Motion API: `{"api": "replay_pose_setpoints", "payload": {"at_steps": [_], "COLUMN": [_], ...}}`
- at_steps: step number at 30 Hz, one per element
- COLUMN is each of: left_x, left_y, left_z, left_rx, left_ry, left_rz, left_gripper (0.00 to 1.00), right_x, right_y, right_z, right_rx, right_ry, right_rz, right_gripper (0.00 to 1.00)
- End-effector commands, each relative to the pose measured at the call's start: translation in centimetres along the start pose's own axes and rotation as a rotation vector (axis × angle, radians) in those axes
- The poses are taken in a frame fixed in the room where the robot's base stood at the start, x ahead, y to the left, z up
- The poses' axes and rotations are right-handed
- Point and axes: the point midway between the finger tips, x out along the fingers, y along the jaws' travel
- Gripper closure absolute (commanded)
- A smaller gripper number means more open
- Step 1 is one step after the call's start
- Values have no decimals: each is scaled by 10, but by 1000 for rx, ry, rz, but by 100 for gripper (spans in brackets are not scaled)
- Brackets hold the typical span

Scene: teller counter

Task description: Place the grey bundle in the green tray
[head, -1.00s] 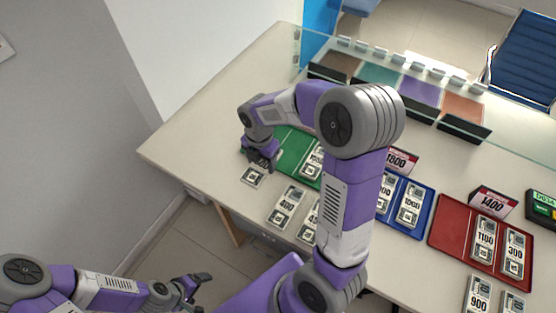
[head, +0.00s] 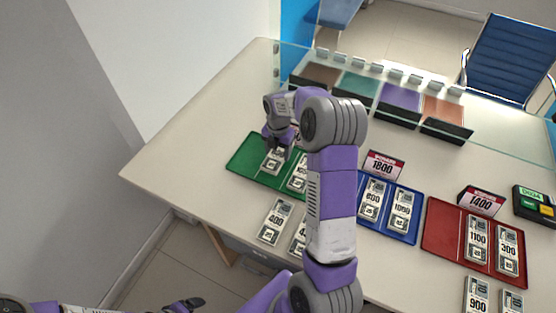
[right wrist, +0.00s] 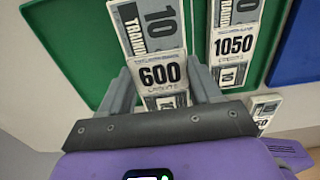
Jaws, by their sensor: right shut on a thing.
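The grey bundle (right wrist: 158,72), marked 600 in the right wrist view, is between the fingers of my right gripper (right wrist: 160,90), which is shut on it. In the head view my right gripper (head: 281,146) is over the left part of the green tray (head: 242,160), with the bundle (head: 274,163) below its fingers. I cannot tell whether the bundle touches the tray floor. A second bundle marked 1050 (right wrist: 233,45) lies beside it in the green tray, apart from it. My left gripper (head: 188,303) shows only partly at the bottom edge.
The blue tray (head: 417,222) holds two bundles, and the red tray (head: 440,224) holds two more. Loose bundles, one marked 400 (head: 275,221) and one marked 900 (head: 477,296), lie nearer the front edge. A glass screen crosses the back. The counter's left part is clear.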

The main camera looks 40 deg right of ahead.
Motion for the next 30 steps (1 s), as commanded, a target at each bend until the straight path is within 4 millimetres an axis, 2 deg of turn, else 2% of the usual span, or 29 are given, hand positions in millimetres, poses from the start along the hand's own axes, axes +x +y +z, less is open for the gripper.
{"api": "replay_pose_setpoints", "payload": {"at_steps": [7, 20, 21, 25, 30], "left_x": [11, 13, 12, 12, 12], "left_y": [-4, -5, -4, -4, -4], "left_z": [0, -1, -1, 0, 0], "left_rx": [0, 0, 0, 0, 0], "left_ry": [0, 0, 0, 0, 0], "left_rz": [0, 0, 0, 0, 0], "left_gripper": [12, 12, 12, 12, 12], "right_x": [41, 47, 46, 46, 46], "right_y": [0, 0, 0, 0, 0], "right_z": [-1, 0, 0, 0, 0], "right_rx": [0, 0, 0, 0, 0], "right_ry": [2, 0, 0, 0, 0], "right_rz": [-2, 0, 0, 0, 0], "right_gripper": [74, 74, 31, 12, 12]}}
